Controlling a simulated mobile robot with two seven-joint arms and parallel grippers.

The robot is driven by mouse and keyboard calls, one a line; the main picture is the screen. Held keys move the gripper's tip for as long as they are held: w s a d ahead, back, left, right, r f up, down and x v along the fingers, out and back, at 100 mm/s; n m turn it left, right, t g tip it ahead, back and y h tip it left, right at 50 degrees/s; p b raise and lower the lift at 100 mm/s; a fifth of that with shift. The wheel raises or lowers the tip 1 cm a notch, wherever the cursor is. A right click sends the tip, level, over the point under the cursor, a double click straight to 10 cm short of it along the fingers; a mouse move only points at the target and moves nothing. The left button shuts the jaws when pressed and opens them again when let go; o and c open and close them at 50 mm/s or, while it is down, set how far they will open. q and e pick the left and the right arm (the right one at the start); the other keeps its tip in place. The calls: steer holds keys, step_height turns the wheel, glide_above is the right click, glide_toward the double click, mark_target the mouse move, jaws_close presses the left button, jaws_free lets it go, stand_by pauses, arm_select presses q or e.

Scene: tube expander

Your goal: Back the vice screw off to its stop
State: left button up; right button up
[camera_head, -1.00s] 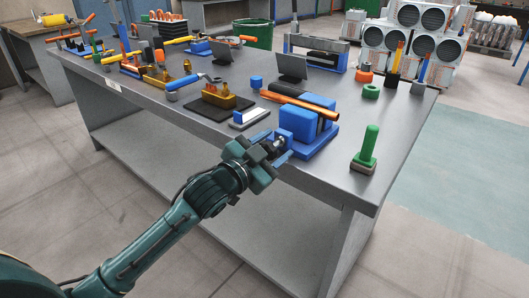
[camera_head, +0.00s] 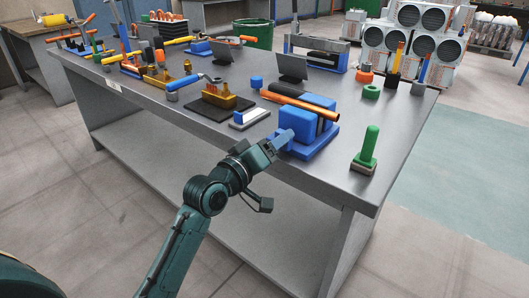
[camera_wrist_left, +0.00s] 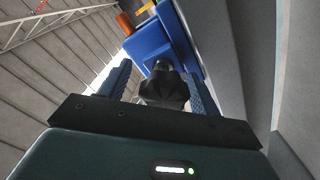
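The blue vice (camera_head: 300,125) stands near the front edge of the workbench, with a copper-coloured tube (camera_head: 287,99) lying by its top. My left gripper (camera_head: 281,141) is at the front face of the vice, where the screw end is hidden in the head view. In the left wrist view, the black screw knob (camera_wrist_left: 163,90) sits between the two blue fingers of my left gripper (camera_wrist_left: 160,82). A gap shows between the knob and the left finger; the right finger is close to it. The fingers look open around the knob. My right gripper is not in view.
Several fittings and tools stand farther back. Free floor lies in front of the bench.

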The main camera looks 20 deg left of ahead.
arm_select(q)
steer(key=shift+s+f, duration=0.1)
steer(key=shift+f, duration=0.05)
steer(key=p+v, duration=0.2)
steer(key=v, duration=0.4)
steer(key=shift+s, duration=0.4)
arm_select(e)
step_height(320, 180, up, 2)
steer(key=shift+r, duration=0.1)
arm_select(q)
steer(key=shift+a+f, duration=0.1)
steer(key=shift+a, duration=0.05)
